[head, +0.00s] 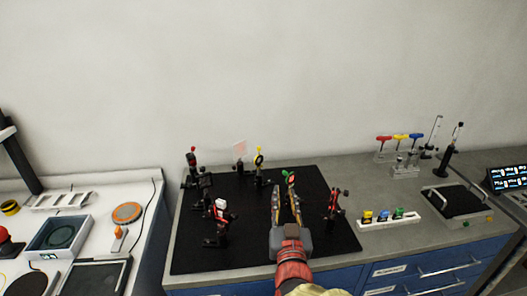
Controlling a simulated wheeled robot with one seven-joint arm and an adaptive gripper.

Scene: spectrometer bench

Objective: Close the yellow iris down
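The yellow iris (258,160) stands upright on a post at the back of the black breadboard (240,245), a dark ring with a small yellow lever at its top. My gripper (286,190) reaches over the breadboard from the front, to the right of the yellow iris and apart from it in the picture. Its two fingers stand apart with nothing seen between them, so it looks open. A mount with a green top (285,172) shows just beyond the fingertips; its lower part is hidden behind the gripper.
Red-marked mounts stand at the back left (192,160), front left (221,208) and right (334,204) of the breadboard. A pale card (239,149) is left of the iris. A white tray (388,222) of coloured parts lies to the right. The breadboard's front is mostly clear.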

